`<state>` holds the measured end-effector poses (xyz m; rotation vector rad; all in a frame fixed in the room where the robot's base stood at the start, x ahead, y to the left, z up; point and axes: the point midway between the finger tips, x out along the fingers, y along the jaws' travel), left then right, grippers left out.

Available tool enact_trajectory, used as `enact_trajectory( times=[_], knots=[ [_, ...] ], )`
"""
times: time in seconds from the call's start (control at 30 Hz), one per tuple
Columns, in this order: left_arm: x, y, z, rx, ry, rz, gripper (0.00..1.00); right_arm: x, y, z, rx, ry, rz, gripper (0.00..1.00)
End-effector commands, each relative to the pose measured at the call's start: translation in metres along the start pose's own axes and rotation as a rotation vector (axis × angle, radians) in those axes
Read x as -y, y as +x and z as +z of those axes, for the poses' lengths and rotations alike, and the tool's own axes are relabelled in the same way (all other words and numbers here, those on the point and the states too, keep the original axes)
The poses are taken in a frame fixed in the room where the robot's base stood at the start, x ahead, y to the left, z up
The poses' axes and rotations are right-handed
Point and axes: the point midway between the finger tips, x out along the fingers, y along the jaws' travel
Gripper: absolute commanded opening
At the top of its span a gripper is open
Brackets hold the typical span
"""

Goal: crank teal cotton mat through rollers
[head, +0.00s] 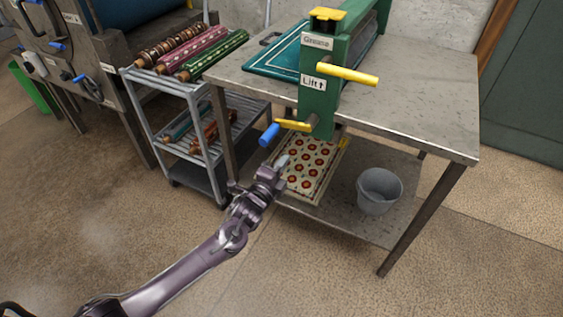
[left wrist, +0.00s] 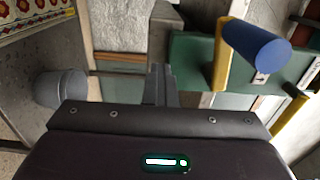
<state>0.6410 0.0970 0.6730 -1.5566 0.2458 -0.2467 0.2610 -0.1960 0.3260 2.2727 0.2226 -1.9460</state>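The teal mat (head: 272,52) lies flat on the metal table, left of the green roller stand (head: 318,105), with its right part hidden by the stand. The crank is a yellow arm (head: 294,125) with a blue handle (head: 269,135) at the stand's lower front. The blue handle also shows large in the left wrist view (left wrist: 257,46). My left gripper (head: 281,162) is just below the blue handle, apart from it. Its fingers (left wrist: 161,82) look together and empty in the left wrist view, with the handle off to their right. My right gripper is not in view.
A yellow lever (head: 347,75) labelled Lift sticks out from the stand. A patterned mat (head: 312,165) and grey bucket (head: 379,190) are on the table's lower shelf. A cart (head: 185,90) with rolled mats stands left of the table (head: 425,115). The front floor is clear.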

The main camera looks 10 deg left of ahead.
Motion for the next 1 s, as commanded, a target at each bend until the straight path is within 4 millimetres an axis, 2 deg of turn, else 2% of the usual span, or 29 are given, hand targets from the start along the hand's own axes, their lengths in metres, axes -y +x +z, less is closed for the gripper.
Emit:
enact_trajectory(
  times=[0.1, 0.4, 0.7, 1.0],
  knots=[
    [-0.014, 0.000, -0.005, 0.000, 0.000, 0.001, 0.00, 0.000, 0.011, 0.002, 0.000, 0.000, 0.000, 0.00],
    [-0.036, 0.000, -0.017, -0.001, -0.001, 0.001, 0.00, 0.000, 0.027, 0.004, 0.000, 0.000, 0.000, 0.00],
    [-0.035, 0.000, -0.018, 0.000, 0.000, 0.001, 0.00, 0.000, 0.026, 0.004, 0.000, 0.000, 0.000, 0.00],
    [-0.035, 0.000, -0.018, 0.000, 0.000, 0.000, 0.39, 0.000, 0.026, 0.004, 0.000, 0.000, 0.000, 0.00]
  ],
)
